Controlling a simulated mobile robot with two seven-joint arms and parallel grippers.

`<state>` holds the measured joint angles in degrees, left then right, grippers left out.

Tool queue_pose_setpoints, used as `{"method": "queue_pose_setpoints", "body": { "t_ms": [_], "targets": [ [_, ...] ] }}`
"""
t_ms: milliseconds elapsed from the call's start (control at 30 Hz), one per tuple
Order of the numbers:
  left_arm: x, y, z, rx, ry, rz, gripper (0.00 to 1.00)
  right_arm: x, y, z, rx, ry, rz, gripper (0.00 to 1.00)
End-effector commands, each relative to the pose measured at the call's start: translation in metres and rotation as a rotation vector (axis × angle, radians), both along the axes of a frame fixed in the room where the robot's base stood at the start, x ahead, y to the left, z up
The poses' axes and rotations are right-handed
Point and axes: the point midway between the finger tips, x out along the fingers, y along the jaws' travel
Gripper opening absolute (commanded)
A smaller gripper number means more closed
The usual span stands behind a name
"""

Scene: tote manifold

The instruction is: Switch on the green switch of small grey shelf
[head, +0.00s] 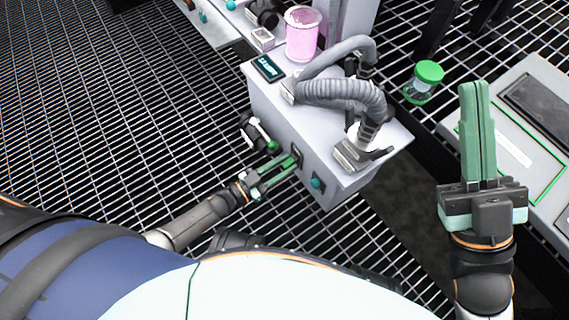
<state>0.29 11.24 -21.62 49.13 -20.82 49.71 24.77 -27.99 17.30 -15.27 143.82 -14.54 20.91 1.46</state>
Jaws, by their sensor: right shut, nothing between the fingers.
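The small grey shelf (345,190) is a pale grey box unit in the middle of the head view. Its front face carries a dark switch (296,153) and a teal-green round knob (318,184) lower to the right. My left gripper (291,165) reaches in from the left with its two green fingers apart. Its fingertips are at the front face, right by the dark switch, and partly cover it. I cannot tell whether they touch it, nor the switch's position. My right gripper (475,88) is shut and empty, pointing up, to the right of the shelf.
A grey corrugated hose (345,90), a pink cup (302,35) and a small dark display (268,68) are on the shelf's top. A black-and-white fitting with a green end (258,132) sticks out of its left side. A green-lidded jar (426,82) and a grey panel (530,130) are at right.

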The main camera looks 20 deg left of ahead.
Motion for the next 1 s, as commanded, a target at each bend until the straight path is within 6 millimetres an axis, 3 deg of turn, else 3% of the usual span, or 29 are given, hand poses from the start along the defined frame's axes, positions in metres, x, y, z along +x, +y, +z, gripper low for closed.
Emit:
{"method": "queue_pose_setpoints", "body": {
  "t_ms": [33,300,767,1000],
  "targets": [
    [0.0,0.0,0.0,0.0,0.0,0.0,0.28,0.0,0.0,0.0,0.0,0.0,0.0,0.0],
    [0.0,0.0,0.0,0.0,0.0,0.0,0.0,0.0,0.0,0.0,-0.001,0.0,-0.001,0.0],
    [-0.001,0.0,0.002,0.008,0.01,0.0,0.0,0.0,-0.001,0.005,-0.002,0.0,0.0,0.0],
    [-0.001,0.001,0.011,0.063,0.081,-0.001,0.0,-0.001,-0.003,0.037,0.018,-0.002,0.009,0.0]
  ]
}}
